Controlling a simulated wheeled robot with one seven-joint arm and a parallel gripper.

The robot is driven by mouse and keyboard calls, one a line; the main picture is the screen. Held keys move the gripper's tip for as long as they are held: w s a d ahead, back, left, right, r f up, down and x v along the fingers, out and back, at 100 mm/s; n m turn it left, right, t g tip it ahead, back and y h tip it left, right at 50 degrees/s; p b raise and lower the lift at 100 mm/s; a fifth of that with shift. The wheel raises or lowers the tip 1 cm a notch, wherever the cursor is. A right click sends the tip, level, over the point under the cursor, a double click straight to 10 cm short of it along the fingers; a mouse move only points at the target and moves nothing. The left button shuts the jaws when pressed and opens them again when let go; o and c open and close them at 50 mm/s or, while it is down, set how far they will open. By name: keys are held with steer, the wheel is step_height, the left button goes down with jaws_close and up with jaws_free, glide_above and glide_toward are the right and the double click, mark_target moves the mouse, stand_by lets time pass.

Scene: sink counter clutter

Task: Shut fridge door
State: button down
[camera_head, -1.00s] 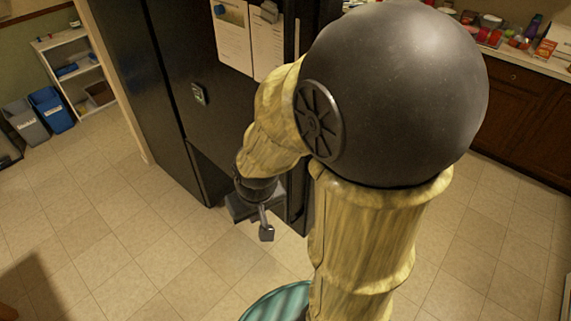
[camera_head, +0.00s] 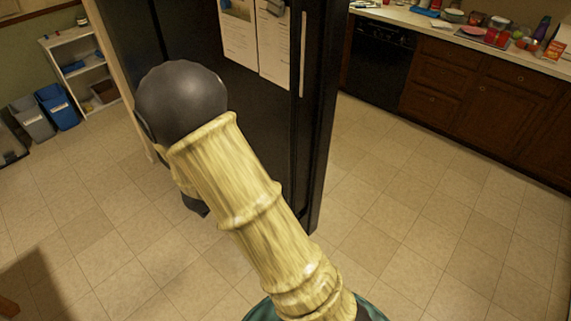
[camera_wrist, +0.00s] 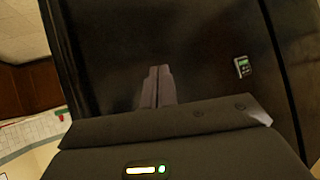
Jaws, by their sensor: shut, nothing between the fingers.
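The black fridge (camera_head: 255,95) stands upright at the centre-left in the head view. Its door carries papers (camera_head: 238,35) and a long vertical handle (camera_head: 303,50). I cannot tell how far the door stands open. My arm crosses in front of the fridge and covers its lower left part. My gripper (camera_wrist: 159,72) is shut and empty in the wrist view, with its fingertips together in front of the dark fridge surface (camera_wrist: 205,50). I cannot tell whether they touch it. A small display device (camera_wrist: 242,67) is on that surface to the right. In the head view the fingers are hidden behind my arm.
A white shelf (camera_head: 80,70) and blue and grey bins (camera_head: 57,105) stand at the far left. Brown cabinets (camera_head: 490,100) with a cluttered counter (camera_head: 480,35) run along the right. The tiled floor (camera_head: 430,230) right of the fridge is clear.

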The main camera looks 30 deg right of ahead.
steer(key=s+d+m+g+h, duration=0.1)
steer(key=s+m+g+h, duration=0.2)
steer(key=h, duration=0.7)
steer(key=s+m, duration=0.2)
steer(key=s, duration=0.1)
steer(key=shift+d+f+b, duration=0.3)
steer(key=shift+d+b, duration=0.1)
steer(key=p, duration=0.6)
glide_toward(286, 162)
steer(key=d+r, duration=0.5)
steer(key=d, duration=0.2)
steer(key=shift+s+d+f, duration=0.15)
steer(key=shift+s+f, duration=0.2)
